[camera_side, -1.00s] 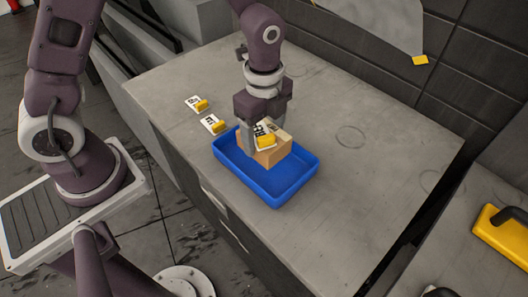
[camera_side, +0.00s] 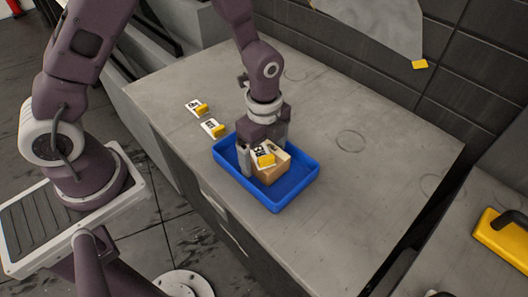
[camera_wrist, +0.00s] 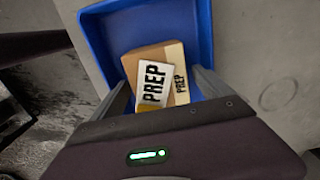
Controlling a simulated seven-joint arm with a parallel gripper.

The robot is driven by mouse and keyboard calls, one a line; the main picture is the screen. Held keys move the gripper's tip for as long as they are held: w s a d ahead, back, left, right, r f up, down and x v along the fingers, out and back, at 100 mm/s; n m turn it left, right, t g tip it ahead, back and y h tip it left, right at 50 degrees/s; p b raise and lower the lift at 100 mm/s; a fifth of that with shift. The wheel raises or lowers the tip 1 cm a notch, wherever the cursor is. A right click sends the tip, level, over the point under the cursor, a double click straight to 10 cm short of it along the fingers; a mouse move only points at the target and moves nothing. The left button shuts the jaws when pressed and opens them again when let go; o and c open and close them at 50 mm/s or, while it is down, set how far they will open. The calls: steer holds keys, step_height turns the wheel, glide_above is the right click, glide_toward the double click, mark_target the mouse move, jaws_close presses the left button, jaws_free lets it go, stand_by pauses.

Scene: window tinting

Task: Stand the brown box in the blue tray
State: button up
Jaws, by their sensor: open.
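The brown box (camera_side: 270,174) is in the blue tray (camera_side: 290,197) and appears to rest on its floor. It has a pale stripe marked PREP, seen in the wrist view on the box (camera_wrist: 151,57). A white and yellow PREP card (camera_side: 263,156) lies against the top of the box; it also shows in the wrist view (camera_wrist: 153,84). My gripper (camera_side: 264,152) is open, with its fingers down on either side of the box. Whether the fingers touch it I cannot tell. The box's underside is hidden.
Two white cards with yellow blocks, one nearer the tray (camera_side: 213,128) and one farther (camera_side: 197,107), sit on the grey bench (camera_side: 350,190) left of the tray. The bench to the right is clear.

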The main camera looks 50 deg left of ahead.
steer(key=shift+r, duration=0.1)
step_height(320, 180, up, 12)
steer(key=shift+r, duration=0.15)
steer(key=s+a+r+n+t, duration=0.2)
steer(key=s+a+r+n, duration=0.1)
steer(key=s+r+n, duration=0.3)
steer(key=s+a+r+n+t, duration=0.3)
steer(key=s+r+n, duration=0.4)
steer(key=s+n, duration=0.4)
steer(key=shift+a+n+t, duration=0.3)
steer(key=shift+a, duration=0.3)
steer(key=shift+s, duration=0.1)
